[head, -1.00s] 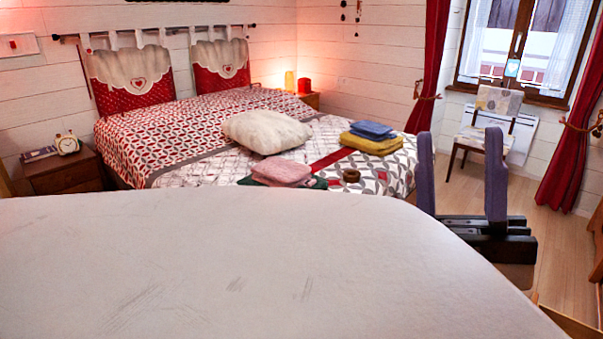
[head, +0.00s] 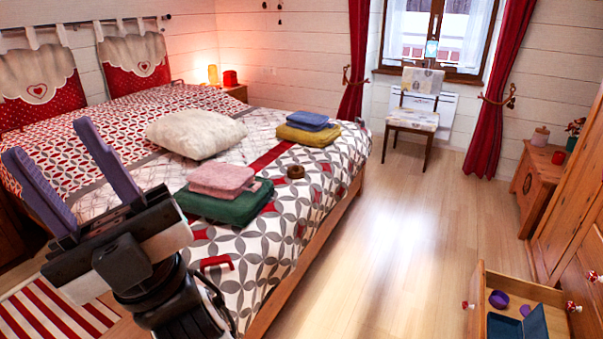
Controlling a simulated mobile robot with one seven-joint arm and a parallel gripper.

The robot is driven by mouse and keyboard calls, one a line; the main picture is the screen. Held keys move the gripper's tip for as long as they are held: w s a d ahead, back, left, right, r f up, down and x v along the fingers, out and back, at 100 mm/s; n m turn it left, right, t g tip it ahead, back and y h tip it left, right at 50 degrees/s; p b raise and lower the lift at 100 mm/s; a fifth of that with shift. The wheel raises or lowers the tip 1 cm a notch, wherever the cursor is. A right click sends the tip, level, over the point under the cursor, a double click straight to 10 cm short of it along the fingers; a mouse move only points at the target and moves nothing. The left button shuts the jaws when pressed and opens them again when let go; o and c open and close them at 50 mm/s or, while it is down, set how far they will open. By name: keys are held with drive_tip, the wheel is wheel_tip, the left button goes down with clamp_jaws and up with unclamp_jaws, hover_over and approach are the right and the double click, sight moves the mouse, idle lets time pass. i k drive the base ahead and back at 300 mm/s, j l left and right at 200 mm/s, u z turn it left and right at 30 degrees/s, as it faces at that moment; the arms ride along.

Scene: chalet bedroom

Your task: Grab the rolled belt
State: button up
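A small brown roll (head: 295,172), which looks like the rolled belt, lies on the bed (head: 262,270). It is right of the folded pink cloth and in front of the folded yellow cloth. My gripper (head: 50,141) is at the left of the head view, well left of the roll and apart from it. Its two purple fingers are spread and nothing shows between them.
A pink cloth (head: 222,180) lies on a green one (head: 225,205); a blue cloth (head: 308,119) lies on a yellow one (head: 308,135). A white pillow (head: 195,133) is behind. An open drawer (head: 520,282) juts out at lower right. The floor right of the bed is clear.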

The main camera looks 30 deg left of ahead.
sight(294, 172)
drive_tip(key=u, duration=1)
drive_tip(key=i+l+u, duration=0.1)
drive_tip(key=u, duration=0.25)
drive_tip(key=i+l+u, duration=0.15)
drive_tip(key=u, duration=0.2)
drive_tip(key=l+u, duration=0.15)
drive_tip(key=u, duration=0.2)
drive_tip(key=i+l+u, duration=0.15)
drive_tip(key=l, duration=0.15)
drive_tip(key=i+l+u, duration=0.2)
drive_tip(key=l, duration=0.15)
drive_tip(key=l+u, duration=0.15)
drive_tip(key=l, duration=0.15)
drive_tip(key=i+l+u, duration=0.1)
drive_tip(key=l, duration=0.4)
drive_tip(key=l+u, duration=0.1)
drive_tip(key=l, duration=0.45)
drive_tip(key=i+l, duration=0.1)
drive_tip(key=l, duration=0.55)
drive_tip(key=i+l, duration=0.1)
drive_tip(key=l, duration=0.5)
drive_tip(key=i+l, duration=0.1)
drive_tip(key=l, duration=0.55)
drive_tip(key=u, duration=0.05)
